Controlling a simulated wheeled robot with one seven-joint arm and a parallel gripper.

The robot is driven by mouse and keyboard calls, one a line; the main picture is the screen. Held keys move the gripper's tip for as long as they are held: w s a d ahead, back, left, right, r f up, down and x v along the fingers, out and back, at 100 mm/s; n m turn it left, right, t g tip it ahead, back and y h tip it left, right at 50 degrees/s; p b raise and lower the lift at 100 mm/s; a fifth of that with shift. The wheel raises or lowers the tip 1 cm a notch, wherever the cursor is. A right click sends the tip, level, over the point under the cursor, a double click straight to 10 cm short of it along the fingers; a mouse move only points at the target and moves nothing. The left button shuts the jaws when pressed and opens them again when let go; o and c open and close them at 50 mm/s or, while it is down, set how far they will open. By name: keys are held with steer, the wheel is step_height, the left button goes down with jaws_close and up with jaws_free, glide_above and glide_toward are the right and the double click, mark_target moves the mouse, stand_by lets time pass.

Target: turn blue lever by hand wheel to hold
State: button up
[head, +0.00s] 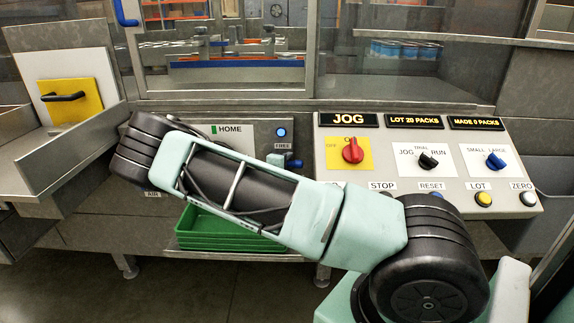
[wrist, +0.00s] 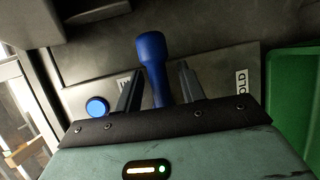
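The blue lever (wrist: 151,47) stands between the two fingers of my gripper (wrist: 160,68) in the wrist view. The fingers are apart, with a gap visible on each side of the lever, so the gripper looks open around it. The lever's lower end is hidden behind the gripper body. A partly covered label ending in "OLD" (wrist: 241,83) is on the plate to the right. In the head view a blue part (head: 295,163) shows beside my arm below the label "FREE" (head: 282,146); my arm hides most of that panel and my gripper. No hand wheel can be made out.
A blue round button (wrist: 97,107) is left of the gripper. The sloped control panel (head: 377,168) with a red knob (head: 352,150) is at right.

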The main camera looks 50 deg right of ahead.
jaws_close()
steer(key=shift+f, duration=0.1)
steer(key=m, duration=0.1)
steer(key=f+m+y, duration=0.1)
steer(key=m, duration=0.1)
steer(key=shift+w+a+f+t+y+p, duration=0.1)
steer(key=shift+f+t+y+p, duration=0.05)
steer(key=shift+t+y+p, duration=0.15)
steer(key=shift+w+a+f+m+t+y+b, duration=0.5)
steer(key=shift+m+t+y+b, duration=0.3)
steer(key=shift+m+b, duration=0.6)
steer(key=shift+w+a+f+m+t+y+b, duration=0.5)
steer(key=shift+m+t+y+b, duration=0.3)
steer(key=shift+m+b, duration=0.6)
steer(key=shift+w+a+f+m+t+y+b, duration=0.4)
steer(key=shift+w+f+m+t+y+b, duration=0.45)
steer(key=shift+m, duration=0.85)
steer(key=shift+s+r+b, duration=0.15)
steer(key=shift+r+b, duration=0.15)
steer(key=shift+r, duration=0.05)
